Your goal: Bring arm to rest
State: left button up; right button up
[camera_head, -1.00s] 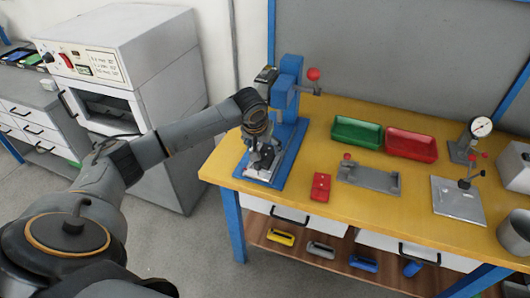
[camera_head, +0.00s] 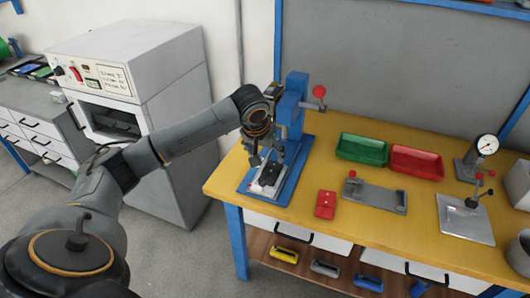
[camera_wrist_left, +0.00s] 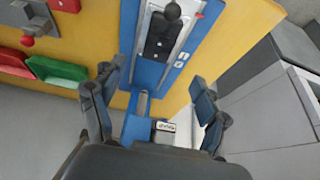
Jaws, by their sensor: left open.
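My left arm (camera_head: 190,133) reaches in from the left to the blue press (camera_head: 296,100) on the yellow bench. My left gripper (camera_head: 265,152) is open above the press base, close to the column. A dark part (camera_head: 271,176) lies in the light metal fixture (camera_head: 264,189) on the blue base, just below the gripper. In the left wrist view the gripper's two fingers (camera_wrist_left: 152,82) are spread with nothing between them. The dark part (camera_wrist_left: 162,32) and the blue base (camera_wrist_left: 133,20) show beyond the fingertips. My right gripper is not in view.
On the yellow bench (camera_head: 380,225) stand a red block (camera_head: 326,204), a grey fixture (camera_head: 374,195), green (camera_head: 361,149) and red (camera_head: 417,162) trays, and a dial gauge stand (camera_head: 473,160). A white oven cabinet (camera_head: 150,75) stands behind my arm.

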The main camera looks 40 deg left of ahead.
pick_arm(q)
jog(key=s+d+f+m+h, duration=0.1)
jog(key=s+d+f+m, duration=0.2)
jog(key=s+d+f, duration=0.45)
jog(key=s+d+f+m+h, duration=0.2)
jog(key=s+d+f, duration=0.3)
jog(key=d, duration=0.5)
jog(key=s+a+f+y, duration=0.1)
jog(key=s+f, duration=0.2)
jog(key=s, duration=1.4)
notch_tip(320, 180, down, 27)
jog(key=s+g, duration=0.2)
jog(key=s, duration=0.1)
jog(key=s+a+f+g, duration=0.1)
jog(key=s+a+f, duration=0.2)
jog(key=s+f, duration=1.2)
jog(key=shift+s+a+y, duration=0.2)
jog(key=shift+s+y, duration=0.2)
